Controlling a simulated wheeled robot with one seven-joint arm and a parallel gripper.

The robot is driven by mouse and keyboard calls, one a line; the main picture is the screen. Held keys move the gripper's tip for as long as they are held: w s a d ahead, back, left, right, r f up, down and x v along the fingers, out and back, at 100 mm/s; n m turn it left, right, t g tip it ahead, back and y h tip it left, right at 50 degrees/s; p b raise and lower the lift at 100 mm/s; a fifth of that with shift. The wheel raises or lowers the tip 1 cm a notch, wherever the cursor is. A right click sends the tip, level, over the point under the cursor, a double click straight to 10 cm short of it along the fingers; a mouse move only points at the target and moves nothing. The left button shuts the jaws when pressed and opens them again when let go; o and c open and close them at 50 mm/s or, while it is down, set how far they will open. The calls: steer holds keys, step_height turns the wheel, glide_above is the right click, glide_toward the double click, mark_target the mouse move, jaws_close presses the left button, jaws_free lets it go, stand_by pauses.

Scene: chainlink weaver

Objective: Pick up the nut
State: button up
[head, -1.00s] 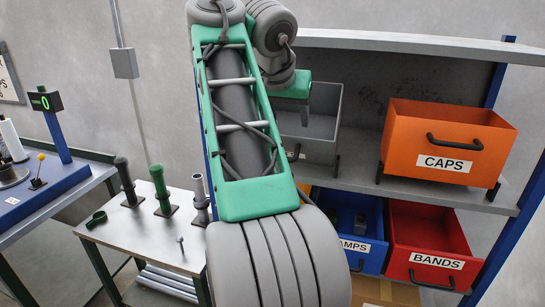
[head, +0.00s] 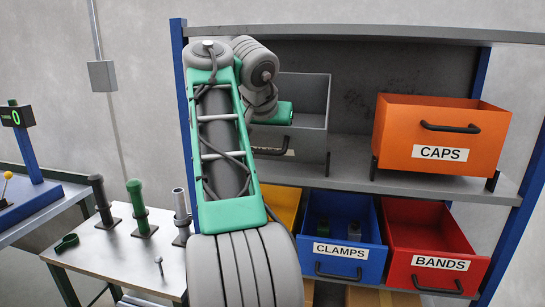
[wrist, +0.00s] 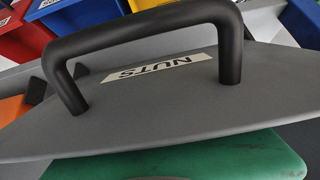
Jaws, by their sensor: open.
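The grey bin (head: 305,150) stands on the upper shelf in the head view, partly behind my arm. Its black handle and NUTS label (wrist: 152,68) fill much of the wrist view, with the label upside down. My gripper (head: 276,112) shows as a green part at the bin's top, and what looks like its green body also lies along the bottom of the wrist view (wrist: 185,160). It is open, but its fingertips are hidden. No nut can be seen in either view; the bin's floor is hidden.
The orange CAPS bin (head: 438,135) stands to the right on the same shelf (head: 350,178). Blue CLAMPS (head: 345,248), red BANDS (head: 437,240) and yellow bins (head: 284,205) are below. A small table (head: 110,255) with upright posts stands at left.

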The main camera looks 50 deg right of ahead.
jaws_close()
stand_by(0.5)
